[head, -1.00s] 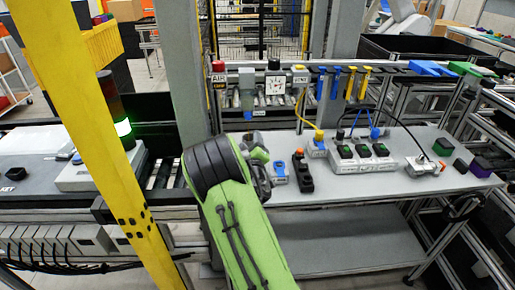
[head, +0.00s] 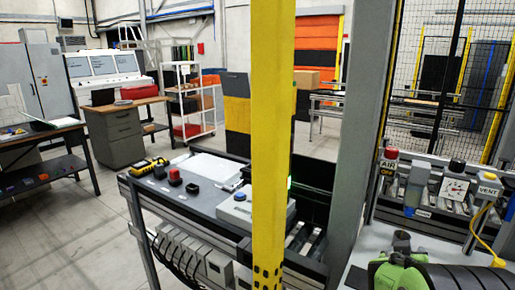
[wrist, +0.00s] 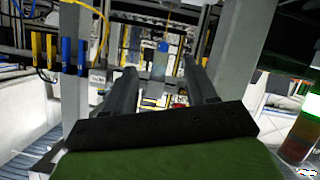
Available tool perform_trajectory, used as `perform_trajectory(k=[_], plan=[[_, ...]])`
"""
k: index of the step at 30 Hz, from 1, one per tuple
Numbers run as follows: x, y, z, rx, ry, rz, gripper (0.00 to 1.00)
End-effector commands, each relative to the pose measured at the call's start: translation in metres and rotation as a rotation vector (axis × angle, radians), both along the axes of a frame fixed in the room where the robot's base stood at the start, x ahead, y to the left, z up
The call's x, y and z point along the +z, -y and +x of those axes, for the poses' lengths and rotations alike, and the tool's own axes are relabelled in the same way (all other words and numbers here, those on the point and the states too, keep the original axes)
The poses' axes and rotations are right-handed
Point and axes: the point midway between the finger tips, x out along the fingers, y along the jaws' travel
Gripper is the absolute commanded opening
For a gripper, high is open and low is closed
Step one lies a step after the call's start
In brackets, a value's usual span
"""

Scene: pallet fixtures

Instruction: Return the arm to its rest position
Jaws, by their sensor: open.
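My arm (head: 403,272) shows at the bottom right of the head view, green with a black ribbed section, close to the grey worktop. Its gripper end is not clearly seen there. In the wrist view my gripper (wrist: 160,88) has two dark fingers standing apart with nothing between them. Beyond the fingers, a blue-topped grey unit (wrist: 161,62) and yellow and blue hanging parts (wrist: 58,55) show, apart from the gripper.
A yellow post (head: 272,140) and a grey column (head: 352,130) stand close in front. An air panel with a gauge (head: 454,188) is at the right. A bench with a red button (head: 175,177) lies left of the post. Open floor (head: 90,235) is at the left.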

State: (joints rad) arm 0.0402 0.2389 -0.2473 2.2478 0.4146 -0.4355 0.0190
Motion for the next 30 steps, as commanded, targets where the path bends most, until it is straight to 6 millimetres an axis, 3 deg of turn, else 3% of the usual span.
perform_trajectory(k=[1,5,9,12,15,18,30], plan=[[0.011,-0.023,-0.017,0.015,-0.011,0.103,0.56],[0.021,-0.093,-0.070,0.106,-0.123,0.339,0.56],[0.025,-0.167,-0.149,0.257,-0.296,0.488,0.56],[0.021,-0.203,-0.204,0.348,-0.419,0.520,0.56],[0.016,-0.220,-0.240,0.398,-0.505,0.521,0.56],[0.013,-0.226,-0.255,0.415,-0.543,0.518,0.56],[0.013,-0.225,-0.254,0.413,-0.545,0.520,0.56]])
